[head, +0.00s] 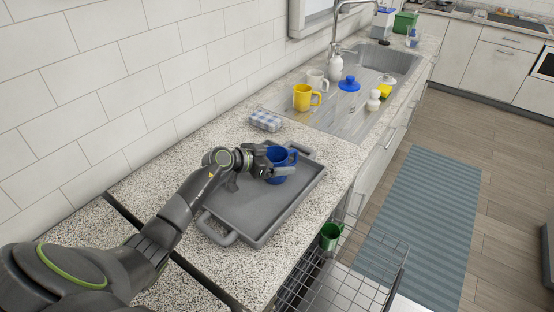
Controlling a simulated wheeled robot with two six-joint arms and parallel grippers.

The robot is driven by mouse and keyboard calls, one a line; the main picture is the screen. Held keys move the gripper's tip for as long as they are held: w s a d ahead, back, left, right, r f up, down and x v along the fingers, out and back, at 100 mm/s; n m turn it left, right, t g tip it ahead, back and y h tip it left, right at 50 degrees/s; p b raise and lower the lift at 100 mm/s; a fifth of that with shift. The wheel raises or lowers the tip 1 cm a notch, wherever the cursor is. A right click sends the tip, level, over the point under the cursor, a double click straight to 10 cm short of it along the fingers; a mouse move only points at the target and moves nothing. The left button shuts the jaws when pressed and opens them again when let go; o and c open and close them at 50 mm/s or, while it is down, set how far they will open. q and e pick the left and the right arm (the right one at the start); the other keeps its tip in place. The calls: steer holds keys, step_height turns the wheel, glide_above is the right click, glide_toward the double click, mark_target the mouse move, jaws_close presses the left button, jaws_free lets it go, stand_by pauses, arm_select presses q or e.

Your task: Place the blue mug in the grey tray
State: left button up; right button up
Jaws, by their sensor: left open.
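The blue mug (278,156) is at the far end of the grey tray (256,217), upright as far as I can see. The tray lies on the speckled counter and has a handle at each end. My left gripper (279,171) is open at the near side of the mug, with its fingers close to the mug's side. Whether they touch it I cannot tell. The gripper hides the lower part of the mug, so its contact with the tray floor is hard to see. My right gripper is not in view.
A yellow mug (303,98), a white mug (316,81) and a blue lid-like item (349,84) stand on the sink's drainboard (330,117). A checkered cloth (264,121) lies behind the tray. A pulled-out wire rack (345,268) with a green mug (330,236) is below right.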

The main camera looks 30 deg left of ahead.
arm_select(q)
steer(key=shift+s+a+r, duration=0.1)
steer(key=shift+r, duration=0.05)
steer(key=v, duration=1.1)
steer(key=shift+s+a+r+b, duration=0.15)
steer(key=shift+s+r+b, duration=0.15)
steer(key=shift+b, duration=0.1)
steer(key=shift+f, duration=0.15)
